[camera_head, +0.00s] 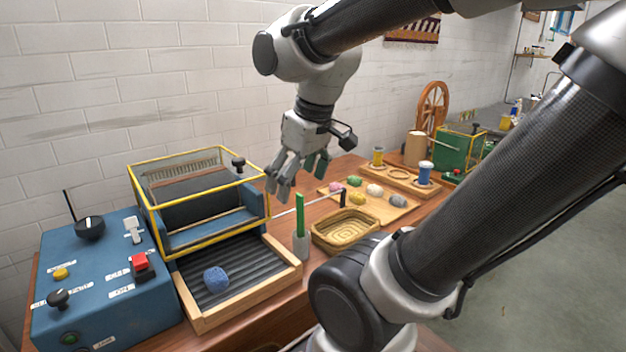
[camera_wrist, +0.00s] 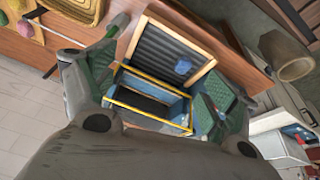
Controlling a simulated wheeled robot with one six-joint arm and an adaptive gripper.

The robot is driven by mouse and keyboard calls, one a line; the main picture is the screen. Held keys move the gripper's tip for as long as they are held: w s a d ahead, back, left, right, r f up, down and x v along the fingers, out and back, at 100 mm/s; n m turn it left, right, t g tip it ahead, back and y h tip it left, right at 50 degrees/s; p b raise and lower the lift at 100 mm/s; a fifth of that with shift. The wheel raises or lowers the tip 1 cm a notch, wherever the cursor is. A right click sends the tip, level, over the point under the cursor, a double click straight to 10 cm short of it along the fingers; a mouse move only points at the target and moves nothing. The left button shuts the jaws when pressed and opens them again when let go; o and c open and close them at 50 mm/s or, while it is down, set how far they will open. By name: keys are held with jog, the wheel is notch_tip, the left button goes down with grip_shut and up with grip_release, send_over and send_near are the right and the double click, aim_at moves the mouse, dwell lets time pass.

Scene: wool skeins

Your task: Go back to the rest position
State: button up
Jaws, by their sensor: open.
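My gripper (camera_head: 296,181) is open and empty. It hangs above the bench, just right of the yellow-framed guard of the blue machine. In the wrist view my gripper (camera_wrist: 157,100) has its two fingers spread, with the machine seen between them far below. A blue wool skein (camera_head: 216,280) lies on the ribbed black tray (camera_head: 240,262) in front of the guard. The skein also shows in the wrist view (camera_wrist: 182,67). Several skeins, one pink, one green (camera_head: 354,181), one white (camera_head: 375,190), one yellow and one grey, lie on a wooden board to the right.
The blue control box (camera_head: 100,270) has knobs, a lever and a red button (camera_head: 139,262). The yellow guard frame (camera_head: 199,181) rises beside my gripper. A green-handled tool (camera_head: 300,214) stands upright. A wicker basket (camera_head: 345,230) sits right of it. Thread spools (camera_head: 425,173) stand further right.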

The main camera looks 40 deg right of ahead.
jog(key=shift+s+d+r+m+t, duration=0.1)
jog(key=shift+s+d+m, duration=0.1)
jog(key=shift+s+m, duration=0.35)
jog(key=shift+s+d+r+m+t, duration=0.1)
jog(key=shift+s+d+m, duration=0.15)
jog(key=shift+s, duration=0.35)
jog(key=shift+s+d+r+m+t, duration=0.1)
jog(key=shift+s+d+m, duration=0.05)
jog(key=shift+s+m, duration=0.4)
jog(key=shift+c, duration=0.3)
